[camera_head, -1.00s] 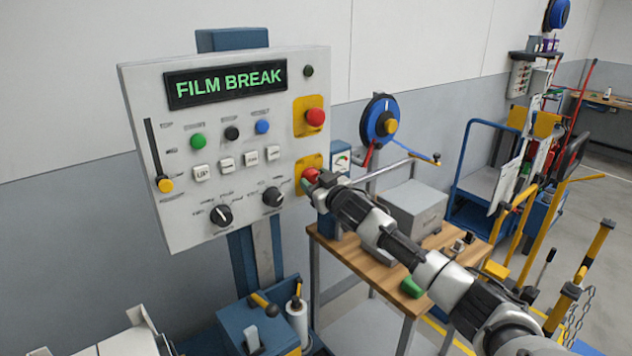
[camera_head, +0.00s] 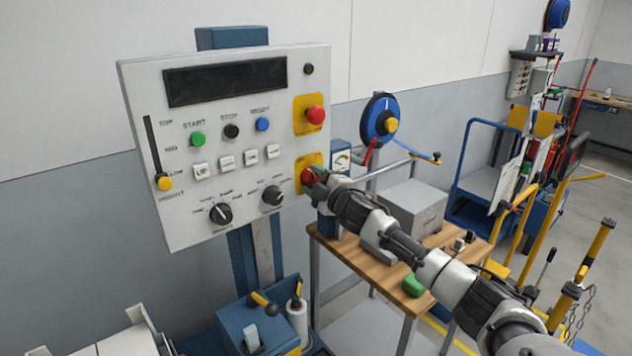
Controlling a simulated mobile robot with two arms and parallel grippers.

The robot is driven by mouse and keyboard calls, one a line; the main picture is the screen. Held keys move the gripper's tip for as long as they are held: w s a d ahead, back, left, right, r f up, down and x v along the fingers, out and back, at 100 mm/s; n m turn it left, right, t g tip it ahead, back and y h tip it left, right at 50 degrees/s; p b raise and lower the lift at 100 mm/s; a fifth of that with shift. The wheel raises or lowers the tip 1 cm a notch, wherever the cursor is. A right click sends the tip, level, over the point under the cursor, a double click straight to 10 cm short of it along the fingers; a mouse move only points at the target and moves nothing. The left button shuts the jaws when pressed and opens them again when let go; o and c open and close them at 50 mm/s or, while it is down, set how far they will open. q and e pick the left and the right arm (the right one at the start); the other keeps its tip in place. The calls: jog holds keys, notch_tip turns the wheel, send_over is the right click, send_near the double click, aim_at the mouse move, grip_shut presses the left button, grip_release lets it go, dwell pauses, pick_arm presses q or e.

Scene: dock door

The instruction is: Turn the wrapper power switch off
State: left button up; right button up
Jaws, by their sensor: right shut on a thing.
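The wrapper control panel (camera_head: 240,110) is a light grey box on a blue post, tilted slightly in view. Its display (camera_head: 225,82) is dark and blank. The red rotary power switch (camera_head: 307,176) sits on a yellow plate (camera_head: 306,160) at the panel's lower right. My right gripper (camera_head: 317,183) is shut on the switch's red handle, and its fingers hide part of it. A red mushroom button (camera_head: 315,115) on another yellow plate sits above. My left gripper is not in view.
A wooden-topped bench (camera_head: 390,268) with a grey box (camera_head: 413,205) and a green object (camera_head: 413,286) stands under my right arm. A blue cart (camera_head: 480,180) and yellow-and-black posts (camera_head: 597,245) stand at the right. A blue box (camera_head: 255,325) is below the panel.

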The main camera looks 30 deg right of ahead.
jog(key=shift+d+n+y, duration=0.1)
jog(key=shift+n+y, duration=0.3)
jog(key=shift+n, duration=2)
jog(key=shift+r, duration=0.1)
jog(key=o, duration=0.8)
jog(key=shift+o, duration=0.7)
jog(key=shift+w, duration=0.15)
jog(key=shift+f, duration=0.2)
jog(key=s+b, duration=0.4)
jog(key=s, duration=0.6)
jog(key=shift+s+d+f, duration=0.4)
jog(key=shift+f, duration=0.05)
